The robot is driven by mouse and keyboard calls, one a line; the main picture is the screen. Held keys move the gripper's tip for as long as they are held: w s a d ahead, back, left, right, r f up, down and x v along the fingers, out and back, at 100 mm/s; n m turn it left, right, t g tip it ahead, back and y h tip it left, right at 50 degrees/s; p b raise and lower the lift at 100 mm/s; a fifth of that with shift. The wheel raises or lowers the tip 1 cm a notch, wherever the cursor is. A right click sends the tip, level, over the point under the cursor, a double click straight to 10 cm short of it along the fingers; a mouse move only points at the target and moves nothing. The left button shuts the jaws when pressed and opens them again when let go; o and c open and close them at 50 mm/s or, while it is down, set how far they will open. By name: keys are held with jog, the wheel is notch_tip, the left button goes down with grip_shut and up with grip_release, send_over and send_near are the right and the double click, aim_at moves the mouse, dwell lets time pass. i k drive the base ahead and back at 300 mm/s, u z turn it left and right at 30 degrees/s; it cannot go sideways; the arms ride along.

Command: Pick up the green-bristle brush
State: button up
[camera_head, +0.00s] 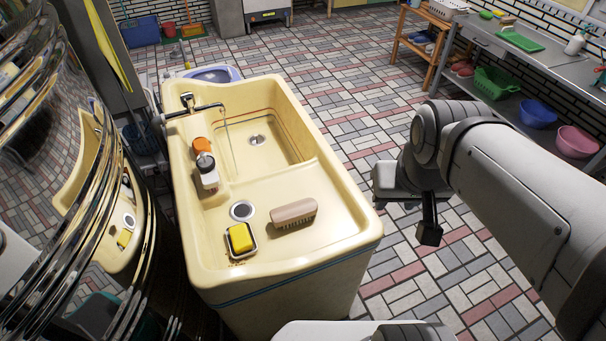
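A brush (293,211) with a pale wooden back lies on the front ledge of the cream sink (340,212), right of the drain hole. Its bristles face the front and look dark; their colour is too small to tell. My gripper (429,234) hangs over the floor to the right of the sink, well apart from the brush. One dark finger shows, and the rest is hidden by the arm, so its opening cannot be made out. Nothing is seen held in it.
A yellow sponge in a dish (241,240) lies left of the brush. A soap bottle (206,171) and an orange item (202,146) stand behind, near the tap (190,104). A metal table (550,62) with basins below stands at right. Tiled floor between is clear.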

aim_at(294, 212)
jog(key=z, duration=0.15)
jog(key=k, duration=0.85)
jog(key=u, duration=0.5)
jog(key=i, duration=1)
jog(key=u, duration=0.05)
